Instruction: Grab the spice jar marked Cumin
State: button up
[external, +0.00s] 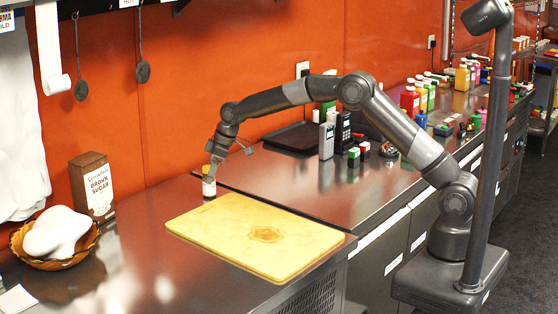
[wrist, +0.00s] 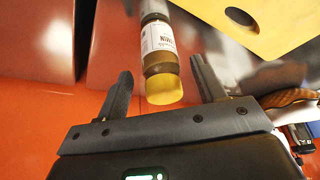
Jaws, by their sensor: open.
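A small spice jar (external: 208,187) with a white label stands on the steel counter behind the cutting board's far left corner. In the wrist view the jar (wrist: 158,45) shows a yellow lid, brown contents and a white label. Its dark lettering is upside down and too small to read surely. My gripper (external: 212,162) is open, at the jar's top in the external view. In the wrist view the two fingers (wrist: 161,72) are apart on either side of the jar's lid end, with visible gaps and no contact. In the external view the fingers partly hide the jar's top.
A yellow cutting board (external: 215,232) lies just in front of the jar. A brown sugar box (external: 92,187) and a bowl (external: 25,258) with a white lump stand at left. The orange wall (external: 175,100) is close behind. Devices and bottles stand farther right.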

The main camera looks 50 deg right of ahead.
aim_at(204, 191)
jog(key=x, duration=0.3)
jog(key=shift+s, duration=0.15)
jog(key=c, duration=1.1)
jog(key=shift+r, duration=0.1)
